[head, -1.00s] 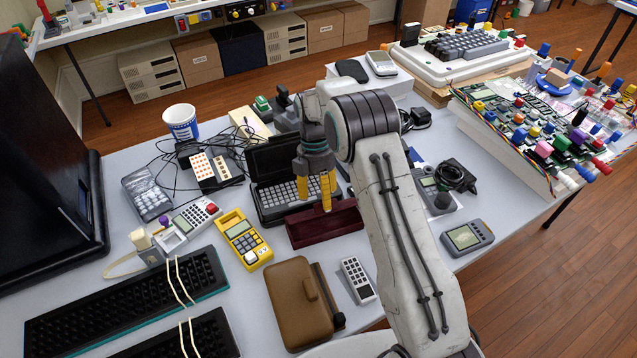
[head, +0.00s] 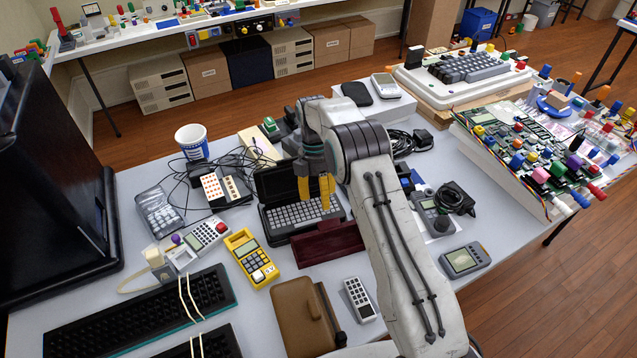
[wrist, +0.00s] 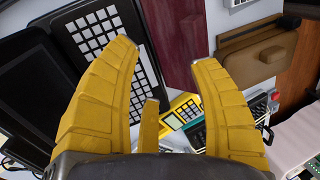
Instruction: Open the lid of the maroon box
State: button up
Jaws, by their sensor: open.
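The maroon box (head: 328,243) is a long, dark red block on the table, just in front of a small black laptop (head: 300,214). I cannot tell for sure how its lid stands. In the wrist view the box shows as a maroon strip (wrist: 170,38) beyond and between the fingertips. My gripper (head: 315,195) has yellow fingers, spread apart with nothing between them. In the head view it hangs over the laptop keyboard, behind the box and apart from it. My arm crosses the picture just right of the box, near its right end.
A brown case (head: 300,317) and a white remote (head: 359,299) lie in front of the box. A yellow handheld (head: 249,258) lies to its left. A grey handheld (head: 465,260) and a black charger (head: 455,200) are to the right. Bare table shows between them.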

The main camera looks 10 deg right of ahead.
jog(key=shift+w+a+r+p, duration=0.1)
jog(key=shift+w+r+p, duration=0.6)
jog(key=shift+r+p, duration=0.25)
jog(key=shift+f, duration=0.15)
notch_tip(320, 180, up, 10)
dwell(0.5)
